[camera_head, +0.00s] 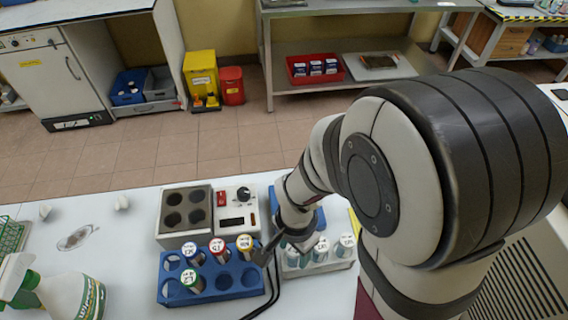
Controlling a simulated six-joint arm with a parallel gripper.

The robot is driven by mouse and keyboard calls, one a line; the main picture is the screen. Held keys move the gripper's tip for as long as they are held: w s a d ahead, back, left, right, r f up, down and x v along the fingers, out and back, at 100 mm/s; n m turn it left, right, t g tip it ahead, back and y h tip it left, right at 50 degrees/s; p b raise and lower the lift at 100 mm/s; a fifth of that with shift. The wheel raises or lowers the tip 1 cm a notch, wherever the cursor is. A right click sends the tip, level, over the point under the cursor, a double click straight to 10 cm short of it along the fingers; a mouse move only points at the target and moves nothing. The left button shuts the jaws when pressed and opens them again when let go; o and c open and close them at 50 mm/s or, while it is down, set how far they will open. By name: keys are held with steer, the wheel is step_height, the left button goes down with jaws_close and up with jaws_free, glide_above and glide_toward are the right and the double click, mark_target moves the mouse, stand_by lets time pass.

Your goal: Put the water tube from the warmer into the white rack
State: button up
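The warmer (163,222) is a grey block with several round wells that look empty, beside a white control box (237,222) with a black knob and red switch. The white rack (338,266) stands to the right of the blue rack and holds tubes with white caps, including one at its right end (346,242). I cannot read the labels well enough to tell which tube is water. The wrist hides part of the white rack. Whether the fingers hold anything is unclear.
Another blue item (320,217) lies behind my wrist. A spray bottle (65,294) and green rack (12,236) stand left.

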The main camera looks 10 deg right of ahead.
steer(key=shift+o, duration=0.9)
step_height(320, 180, up, 15)
steer(key=s+f+n+y, duration=0.1)
steer(key=s+n, duration=0.4)
steer(key=s, duration=0.5)
steer(key=shift+s+n+y, duration=0.3)
steer(key=shift+s+y, duration=0.05)
steer(key=shift+y, duration=0.05)
steer(key=shift+f, duration=0.1)
